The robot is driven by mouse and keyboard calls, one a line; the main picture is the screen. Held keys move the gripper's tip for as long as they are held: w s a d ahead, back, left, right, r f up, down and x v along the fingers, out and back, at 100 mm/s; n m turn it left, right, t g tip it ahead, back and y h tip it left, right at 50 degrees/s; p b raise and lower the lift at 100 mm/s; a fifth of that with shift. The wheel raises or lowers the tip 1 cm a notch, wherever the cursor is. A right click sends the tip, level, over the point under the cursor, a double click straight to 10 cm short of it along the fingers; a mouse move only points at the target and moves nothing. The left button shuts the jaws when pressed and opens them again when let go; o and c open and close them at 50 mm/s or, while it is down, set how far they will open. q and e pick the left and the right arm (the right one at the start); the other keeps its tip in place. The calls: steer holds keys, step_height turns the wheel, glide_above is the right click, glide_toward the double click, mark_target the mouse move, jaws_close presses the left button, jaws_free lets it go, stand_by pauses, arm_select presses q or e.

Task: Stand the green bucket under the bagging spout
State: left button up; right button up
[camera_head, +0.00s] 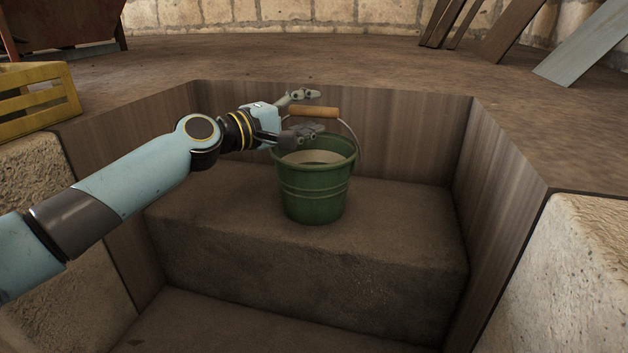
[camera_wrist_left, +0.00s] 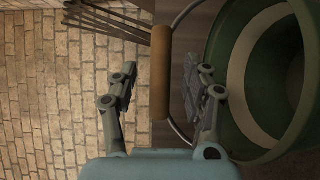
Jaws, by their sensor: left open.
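The green bucket (camera_head: 314,188) stands upright on a stone step in the recess, with something pale inside it. Its wire bail is raised, with a wooden grip (camera_head: 314,112) above the rim. My left gripper (camera_head: 312,113) is open at the bail, with its fingers on either side of the wooden grip. In the left wrist view the wooden grip (camera_wrist_left: 161,72) lies between and beyond the open fingers (camera_wrist_left: 160,90), and the bucket (camera_wrist_left: 225,60) fills the right side. I cannot tell whether a finger touches the grip. No bagging spout is recognisable. My right gripper is not in view.
The stone step (camera_head: 400,220) has bare room on both sides of the bucket. Wooden walls (camera_head: 400,130) enclose the recess. A yellow crate (camera_head: 38,98) sits at the left edge, a red container (camera_head: 65,22) behind it. Planks (camera_head: 585,45) lean at the back right.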

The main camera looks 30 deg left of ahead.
arm_select(q)
steer(key=shift+x, duration=0.85)
jaws_close()
